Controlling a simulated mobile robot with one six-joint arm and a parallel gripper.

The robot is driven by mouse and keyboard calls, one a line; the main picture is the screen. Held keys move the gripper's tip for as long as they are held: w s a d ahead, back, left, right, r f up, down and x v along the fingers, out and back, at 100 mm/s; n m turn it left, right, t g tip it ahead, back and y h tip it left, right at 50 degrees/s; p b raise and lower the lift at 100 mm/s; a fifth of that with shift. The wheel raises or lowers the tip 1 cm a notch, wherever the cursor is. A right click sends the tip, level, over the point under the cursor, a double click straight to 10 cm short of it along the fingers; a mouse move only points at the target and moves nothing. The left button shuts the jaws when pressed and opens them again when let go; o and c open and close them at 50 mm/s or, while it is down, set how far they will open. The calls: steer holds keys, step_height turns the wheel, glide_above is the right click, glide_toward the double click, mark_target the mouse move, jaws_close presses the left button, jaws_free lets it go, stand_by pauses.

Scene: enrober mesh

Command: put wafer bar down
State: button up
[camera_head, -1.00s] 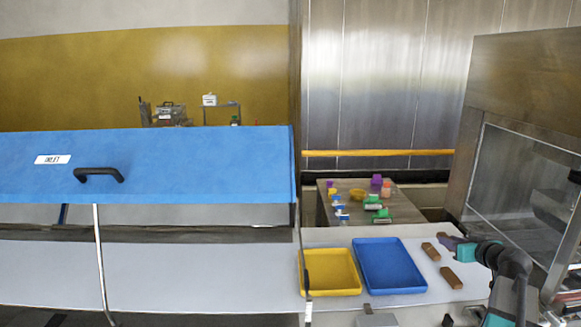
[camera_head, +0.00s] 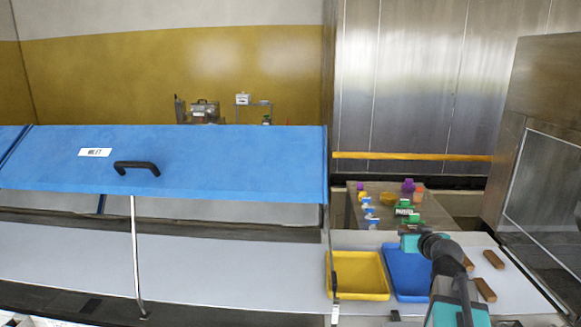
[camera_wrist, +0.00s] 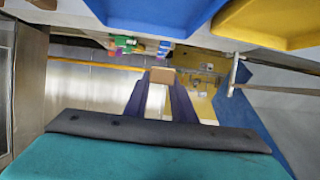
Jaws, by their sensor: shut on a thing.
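My gripper (camera_wrist: 161,84) is shut on a tan wafer bar (camera_wrist: 163,75), held between the tips of its purple fingers in the wrist view. In the head view my gripper's teal body (camera_head: 411,242) is above the far edge of the blue tray; the fingers and held bar are hidden there. The blue tray (camera_head: 402,272) is partly covered by my arm and looks empty where visible. The yellow tray (camera_head: 357,296) beside it is empty. Three brown bars lie on the white surface to the right: one (camera_head: 494,259), another (camera_head: 485,290), and one (camera_head: 468,264) partly behind my arm.
A blue hood (camera_head: 230,165) with a black handle covers the line at left. A metal-framed glass enclosure (camera_head: 545,190) stands at right. Behind the trays, a lower table (camera_head: 350,214) carries several small coloured items. The white surface (camera_head: 515,285) near the right bars has free room.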

steer(key=a+r, duration=0.2)
steer(key=a, duration=0.8)
steer(key=w+a+r, duration=0.1)
steer(key=a+r, duration=0.2)
steer(key=a, duration=0.7)
steer(key=shift+a+n+y, duration=0.2)
steer(key=shift+n+y, duration=0.1)
steer(key=shift+y, duration=0.1)
steer(key=shift+f, duration=0.1)
